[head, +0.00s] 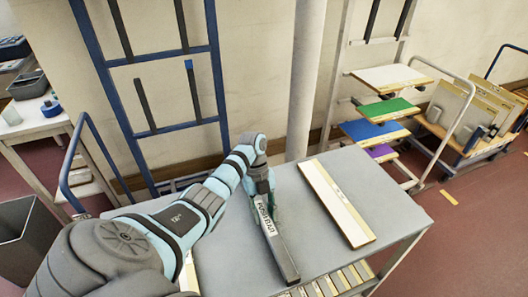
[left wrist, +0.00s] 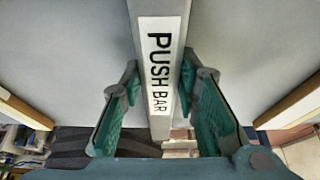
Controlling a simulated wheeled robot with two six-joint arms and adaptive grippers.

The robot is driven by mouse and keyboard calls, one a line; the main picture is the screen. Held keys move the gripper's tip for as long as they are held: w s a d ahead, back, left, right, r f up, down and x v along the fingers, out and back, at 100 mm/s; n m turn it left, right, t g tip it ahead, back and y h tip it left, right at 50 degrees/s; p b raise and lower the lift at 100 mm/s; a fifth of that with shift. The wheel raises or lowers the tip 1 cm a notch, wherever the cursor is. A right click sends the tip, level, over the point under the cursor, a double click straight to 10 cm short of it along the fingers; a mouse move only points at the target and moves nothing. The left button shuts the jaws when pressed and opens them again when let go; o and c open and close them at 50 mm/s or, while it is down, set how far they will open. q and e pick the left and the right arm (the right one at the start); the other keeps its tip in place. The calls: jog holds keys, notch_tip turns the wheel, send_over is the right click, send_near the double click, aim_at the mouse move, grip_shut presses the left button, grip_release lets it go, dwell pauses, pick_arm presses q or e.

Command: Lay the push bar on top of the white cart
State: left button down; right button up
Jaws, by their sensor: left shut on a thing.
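The push bar (head: 280,250) is a long, dark grey bar with a white "PUSH BAR" label. My left gripper (head: 261,187) is shut on it near its far end, over the grey top of a pale-framed cart (head: 370,190), which appears to be the white cart. In the left wrist view the bar (left wrist: 160,125) runs between the two green-padded fingers of the gripper (left wrist: 168,85). I cannot tell whether the bar touches the top. My right gripper is in neither view.
A pale board with wooden edges (head: 337,203) lies on the top, right of the bar. Another shows partly behind my arm. A blue rack (head: 150,60) and a white pillar (head: 305,80) stand behind. A rack with coloured boards (head: 375,131) stands back right; a dark bin (head: 28,240) stands left.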

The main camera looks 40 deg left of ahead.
aim_at(265, 214)
pick_arm(q)
jog(key=c, duration=1.2)
grip_release()
jog(key=shift+w+a, duration=0.1)
jog(key=shift+w, duration=0.05)
jog(key=shift+r, duration=0.15)
jog(key=v, duration=0.5)
jog(key=p+v, duration=0.4)
jog(key=v, duration=0.3)
